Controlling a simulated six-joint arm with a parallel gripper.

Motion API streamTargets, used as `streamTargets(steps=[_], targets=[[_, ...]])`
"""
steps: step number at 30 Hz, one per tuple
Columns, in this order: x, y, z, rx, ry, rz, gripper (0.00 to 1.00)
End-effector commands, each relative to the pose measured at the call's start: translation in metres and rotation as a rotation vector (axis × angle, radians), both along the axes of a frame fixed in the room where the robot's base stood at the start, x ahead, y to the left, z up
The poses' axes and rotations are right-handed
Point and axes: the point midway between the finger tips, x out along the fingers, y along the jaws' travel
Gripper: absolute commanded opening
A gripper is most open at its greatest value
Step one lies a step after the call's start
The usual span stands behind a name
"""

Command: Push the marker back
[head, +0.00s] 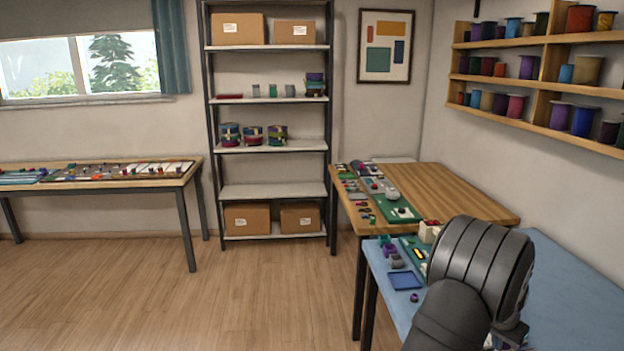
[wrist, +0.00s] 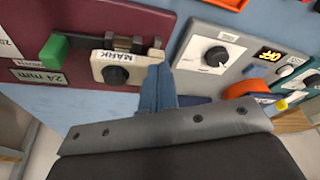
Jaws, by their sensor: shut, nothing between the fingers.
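The marker (wrist: 120,68) is a cream block labelled MARK, with a black knob on its face. It sits at a dark metal rail (wrist: 122,43) on a maroon panel (wrist: 90,20) in the wrist view, and its label reads upside down. My gripper (wrist: 157,72) is shut and empty, its blue fingertips right beside the marker's right edge. I cannot tell whether they touch it. In the head view my own arm hides the marker and the fingers.
A green block (wrist: 54,50) is at the rail's left end, near a 24 mm label (wrist: 38,76). Right of my fingers are a grey box (wrist: 212,55) with a dial, an OFF display (wrist: 268,55) and an orange curved piece (wrist: 247,90). The blue table (head: 570,300) is bare at right.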

Motion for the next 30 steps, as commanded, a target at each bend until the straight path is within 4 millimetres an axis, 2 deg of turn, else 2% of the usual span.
streamTargets(steps=[30], targets=[[0.0, -0.036, 0.0, -0.001, -0.001, -0.002, 0.0]])
